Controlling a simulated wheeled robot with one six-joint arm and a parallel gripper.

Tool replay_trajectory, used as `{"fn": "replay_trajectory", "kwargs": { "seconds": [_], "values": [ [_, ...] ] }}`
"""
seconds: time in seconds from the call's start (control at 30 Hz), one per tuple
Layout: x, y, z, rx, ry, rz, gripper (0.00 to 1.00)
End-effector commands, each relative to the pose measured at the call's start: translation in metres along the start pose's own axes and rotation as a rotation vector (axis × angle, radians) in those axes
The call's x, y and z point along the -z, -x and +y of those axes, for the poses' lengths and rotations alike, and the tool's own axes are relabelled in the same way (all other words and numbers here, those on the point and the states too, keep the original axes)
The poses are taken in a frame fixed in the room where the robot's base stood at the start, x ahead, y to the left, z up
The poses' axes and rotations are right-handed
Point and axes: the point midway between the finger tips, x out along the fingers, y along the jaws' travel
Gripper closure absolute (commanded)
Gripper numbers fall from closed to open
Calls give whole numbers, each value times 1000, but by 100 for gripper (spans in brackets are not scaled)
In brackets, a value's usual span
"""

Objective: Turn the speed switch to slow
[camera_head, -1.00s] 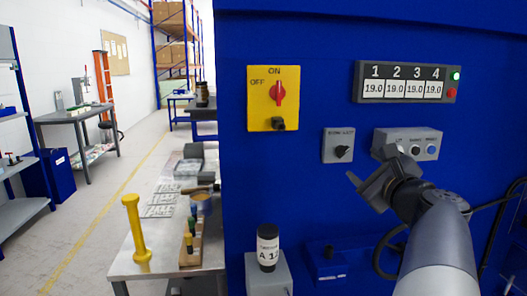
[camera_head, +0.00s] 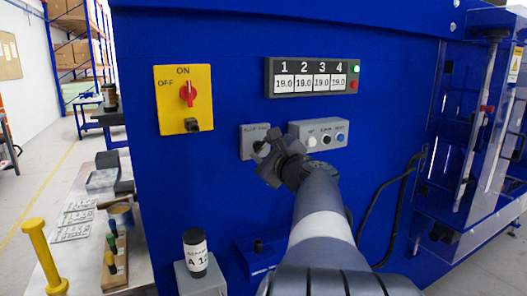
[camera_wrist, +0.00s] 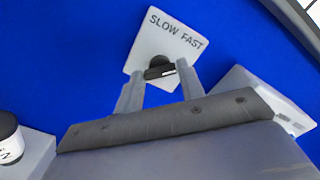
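The speed switch is a black knob (camera_wrist: 158,66) on a light grey plate (camera_wrist: 165,28) labelled SLOW and FAST. The knob's bar has a white mark at its right end in the wrist view. In the head view the switch plate (camera_head: 250,139) is on the blue cabinet, partly hidden by my gripper (camera_head: 266,168). In the wrist view my gripper (camera_wrist: 159,88) is open, with one finger on each side below the knob. The knob is just beyond the fingertips, roughly in line with the gap; I cannot tell whether they touch.
A grey button box (camera_head: 320,134) is close to the right of the switch. A yellow ON/OFF panel (camera_head: 183,99) is to the left, and a numbered display (camera_head: 312,77) is above. A black-capped bottle (camera_head: 196,252) stands below left on a grey box.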

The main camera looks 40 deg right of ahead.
Motion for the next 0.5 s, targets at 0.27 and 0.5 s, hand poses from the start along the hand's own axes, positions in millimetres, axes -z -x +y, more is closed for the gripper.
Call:
{"fn": "replay_trajectory", "kwargs": {
  "seconds": [0.27,0.5],
  "values": [
    [0,0,0,0,0,0,86],
    [1,0,1,-1,16,0,88]
  ]
}}
